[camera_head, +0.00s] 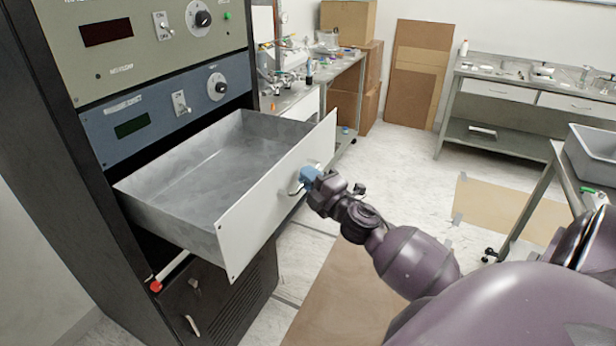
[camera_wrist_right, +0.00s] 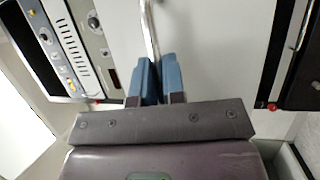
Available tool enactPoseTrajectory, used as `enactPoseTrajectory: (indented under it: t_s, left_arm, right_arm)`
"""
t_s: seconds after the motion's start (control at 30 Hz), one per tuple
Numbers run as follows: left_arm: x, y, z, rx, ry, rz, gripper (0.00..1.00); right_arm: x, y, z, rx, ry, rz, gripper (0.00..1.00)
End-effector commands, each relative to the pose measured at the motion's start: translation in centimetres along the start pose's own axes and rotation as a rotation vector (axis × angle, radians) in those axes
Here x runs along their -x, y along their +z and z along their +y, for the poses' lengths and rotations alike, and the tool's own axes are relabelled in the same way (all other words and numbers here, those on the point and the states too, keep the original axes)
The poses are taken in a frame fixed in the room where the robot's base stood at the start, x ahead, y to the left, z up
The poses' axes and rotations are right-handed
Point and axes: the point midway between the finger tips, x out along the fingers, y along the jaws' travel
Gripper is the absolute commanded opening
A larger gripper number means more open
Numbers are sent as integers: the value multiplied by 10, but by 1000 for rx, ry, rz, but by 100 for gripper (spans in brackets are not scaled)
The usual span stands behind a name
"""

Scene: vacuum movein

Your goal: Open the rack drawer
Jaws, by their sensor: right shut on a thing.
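The rack drawer (camera_head: 250,212) is pulled well out of the black rack (camera_head: 62,160) and its grey metal inside looks empty. Its white front panel also shows in the right wrist view (camera_wrist_right: 215,45). A metal bar handle (camera_wrist_right: 150,32) is fixed to that panel. My right gripper (camera_head: 306,176), with blue fingertips, is at the drawer front and is shut on the handle. In the right wrist view the fingers (camera_wrist_right: 157,75) close around one end of the handle. My left gripper is not in view.
Control panels with knobs (camera_head: 203,18) sit above the drawer, and a lower rack compartment (camera_head: 215,305) is closed below it. A cluttered bench (camera_head: 340,75) stands behind. A grey bin (camera_head: 594,150) on a table is at the right. Floor is open beyond my right arm.

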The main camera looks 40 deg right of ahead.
Motion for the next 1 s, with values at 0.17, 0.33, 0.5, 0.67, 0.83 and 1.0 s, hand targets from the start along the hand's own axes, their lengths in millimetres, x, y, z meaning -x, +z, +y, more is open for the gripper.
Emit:
enactPoseTrajectory:
  t_s: [0.17,0.33,0.5,0.67,0.83,1.0]
  left_arm:
    - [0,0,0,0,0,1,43]
    - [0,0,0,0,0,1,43]
    - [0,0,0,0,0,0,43]
    - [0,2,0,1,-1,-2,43]
    - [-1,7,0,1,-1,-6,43]
    - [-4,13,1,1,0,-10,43]
  right_arm:
    - [0,0,0,0,0,1,20]
    - [0,0,0,0,0,0,35]
    - [0,0,0,0,0,0,35]
    - [6,0,-1,-1,-1,0,35]
    - [28,0,-2,-2,-3,-2,35]
    - [59,0,-3,-2,-4,-2,35]
